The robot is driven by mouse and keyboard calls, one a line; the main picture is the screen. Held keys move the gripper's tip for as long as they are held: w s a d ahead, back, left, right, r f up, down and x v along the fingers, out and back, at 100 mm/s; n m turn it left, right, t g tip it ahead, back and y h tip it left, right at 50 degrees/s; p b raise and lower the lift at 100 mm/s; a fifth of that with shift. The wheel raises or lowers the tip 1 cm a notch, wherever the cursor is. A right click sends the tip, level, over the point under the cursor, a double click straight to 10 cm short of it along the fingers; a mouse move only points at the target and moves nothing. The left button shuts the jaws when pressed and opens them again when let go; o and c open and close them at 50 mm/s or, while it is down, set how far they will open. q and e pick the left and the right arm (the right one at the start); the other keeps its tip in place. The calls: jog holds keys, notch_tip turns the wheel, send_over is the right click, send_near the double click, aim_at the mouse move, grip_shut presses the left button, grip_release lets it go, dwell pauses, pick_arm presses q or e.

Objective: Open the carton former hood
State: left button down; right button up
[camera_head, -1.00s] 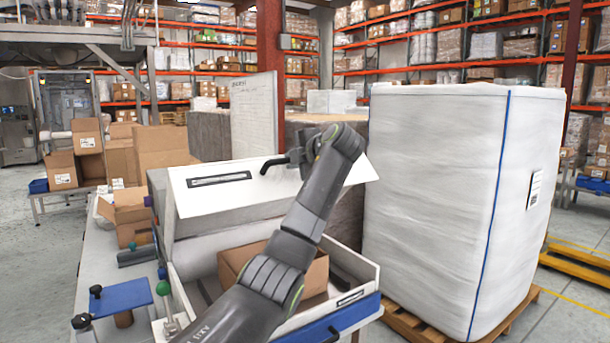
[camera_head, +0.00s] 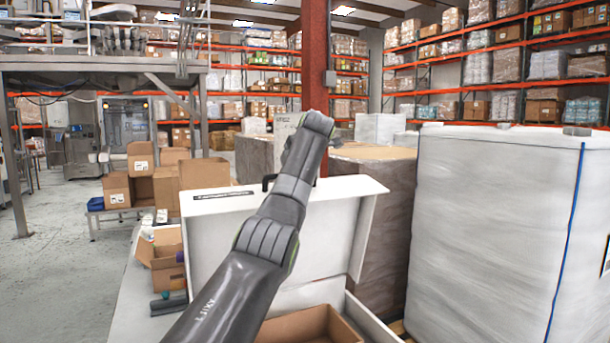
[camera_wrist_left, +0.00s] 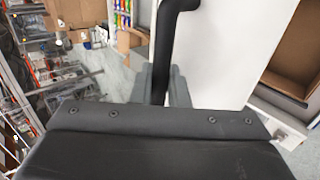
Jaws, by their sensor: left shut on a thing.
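The white carton former hood (camera_head: 335,225) stands raised and steeply tilted in the middle of the head view. Its black handle (camera_head: 267,183) shows at the top edge, partly hidden behind my left arm. In the left wrist view my left gripper (camera_wrist_left: 160,87) is shut on the black handle (camera_wrist_left: 164,50), one finger on each side of the bar. The white hood panel (camera_wrist_left: 212,45) lies just right of it there. In the head view my arm hides the left gripper. An open brown carton (camera_head: 312,326) sits below the raised hood. My right gripper is not in view.
A tall wrapped pallet load (camera_head: 490,230) stands close on the right. A steel mezzanine frame (camera_head: 100,68) and stacked brown boxes (camera_head: 168,188) are at the left. Open floor (camera_head: 50,255) lies at the far left.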

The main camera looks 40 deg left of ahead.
pick_arm(q)
jog(key=shift+w+a, duration=0.15)
jog(key=shift+a, duration=0.25)
jog(key=c, duration=1.5)
grip_release()
jog(key=shift+d, duration=0.1)
